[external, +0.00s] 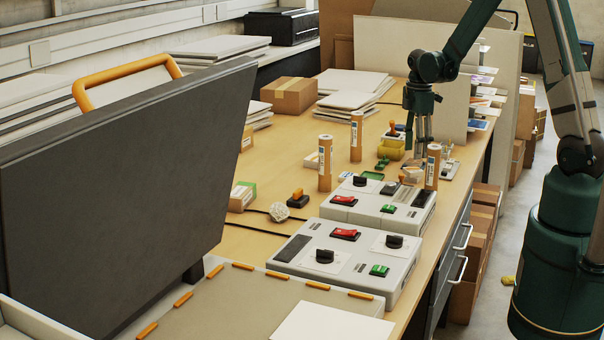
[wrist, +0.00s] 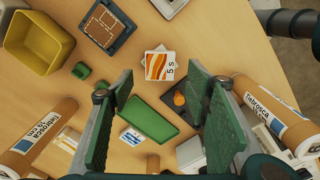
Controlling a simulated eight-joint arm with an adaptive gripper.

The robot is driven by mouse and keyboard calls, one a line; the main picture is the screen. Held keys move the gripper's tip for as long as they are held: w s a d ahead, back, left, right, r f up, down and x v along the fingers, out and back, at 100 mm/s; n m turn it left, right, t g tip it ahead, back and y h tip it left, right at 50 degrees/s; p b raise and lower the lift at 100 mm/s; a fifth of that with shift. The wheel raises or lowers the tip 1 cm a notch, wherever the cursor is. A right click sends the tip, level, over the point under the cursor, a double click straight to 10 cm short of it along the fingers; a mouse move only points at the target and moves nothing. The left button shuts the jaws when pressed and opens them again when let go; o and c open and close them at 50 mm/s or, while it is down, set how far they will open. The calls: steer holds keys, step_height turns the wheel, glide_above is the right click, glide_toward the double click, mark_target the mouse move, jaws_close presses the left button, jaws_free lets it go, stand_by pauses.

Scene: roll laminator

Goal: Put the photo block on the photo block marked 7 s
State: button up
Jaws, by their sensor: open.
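A photo block with orange wavy stripes, marked 5 s (wrist: 158,66), lies just beyond my fingertips in the wrist view, a white edge showing behind it. It appears as a small orange and white patch (external: 411,171) below my gripper in the external view. My gripper (external: 424,140) points down over the right side of the table. Its green fingers (wrist: 160,85) are wide apart with nothing held between them. A small blue and white piece (wrist: 131,137) lies near the left finger; I cannot read a mark on it. I cannot make out a block marked 7 s.
A green tray (wrist: 148,122) lies under the fingers, beside a dark piece with an orange knob (wrist: 180,99). A yellow bin (wrist: 36,42) and dark tray (wrist: 107,27) are at upper left. Labelled cardboard tubes (external: 433,166) stand nearby. Control boxes (external: 350,255) fill the front.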

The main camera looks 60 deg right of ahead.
steer(key=shift+r, duration=2.65)
steer(key=a+r+m+t+h, duration=0.1)
steer(key=a+r+m, duration=0.1)
steer(key=a+r, duration=0.65)
steer(key=a+r+m+t, duration=0.2)
steer(key=a+r, duration=0.4)
steer(key=a, duration=0.6)
steer(key=s+a+r+m+t, duration=0.2)
steer(key=s+a, duration=0.4)
steer(key=a, duration=0.4)
steer(key=s+a+r+m+t+y, duration=0.1)
steer(key=s+a+r+m+t, duration=0.1)
steer(key=s+a, duration=0.5)
steer(key=a+r+m, duration=0.1)
steer(key=a, duration=0.3)
steer(key=shift+a, duration=0.3)
